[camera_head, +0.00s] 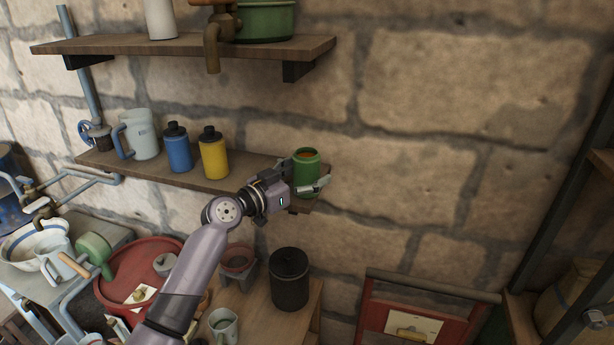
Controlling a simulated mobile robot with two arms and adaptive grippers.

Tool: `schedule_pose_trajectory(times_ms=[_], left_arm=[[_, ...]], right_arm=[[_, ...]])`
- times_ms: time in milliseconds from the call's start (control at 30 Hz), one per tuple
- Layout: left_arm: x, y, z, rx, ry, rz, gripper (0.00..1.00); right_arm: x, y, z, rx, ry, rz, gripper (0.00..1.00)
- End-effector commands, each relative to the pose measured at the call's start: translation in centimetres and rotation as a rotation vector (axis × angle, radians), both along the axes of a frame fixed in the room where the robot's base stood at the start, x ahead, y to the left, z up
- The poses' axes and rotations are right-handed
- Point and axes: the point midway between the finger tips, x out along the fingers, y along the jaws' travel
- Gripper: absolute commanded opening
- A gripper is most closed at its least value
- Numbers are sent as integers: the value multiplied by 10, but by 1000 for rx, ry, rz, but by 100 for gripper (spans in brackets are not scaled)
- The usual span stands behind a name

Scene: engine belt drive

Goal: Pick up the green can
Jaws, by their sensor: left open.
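The green can (307,167) stands upright at the right end of the lower wall shelf (240,171). Its top looks open, with something orange-brown inside. My left gripper (305,180) is at the can, its fingers spread on either side of it. One finger shows in front of the can's lower part and the other beside its left side. The gripper is open; whether a finger touches the can cannot be told. My right gripper is not in view.
A yellow bottle (214,156), a blue bottle (178,150) and a pale jug (139,136) stand left on the same shelf. An upper shelf (190,45) hangs above. A black canister (289,280) stands below. Bare wall lies to the right.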

Motion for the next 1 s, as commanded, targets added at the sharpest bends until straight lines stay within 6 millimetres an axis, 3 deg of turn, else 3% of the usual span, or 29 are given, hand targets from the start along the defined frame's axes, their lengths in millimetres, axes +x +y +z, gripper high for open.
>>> schedule_pose_trajectory(times_ms=[133, 1000], left_arm=[[0, 0, 0, 1, -1, 0, 74], [0, 1, 0, 1, -1, 1, 16]], right_arm=[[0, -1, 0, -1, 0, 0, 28], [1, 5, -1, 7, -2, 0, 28]])
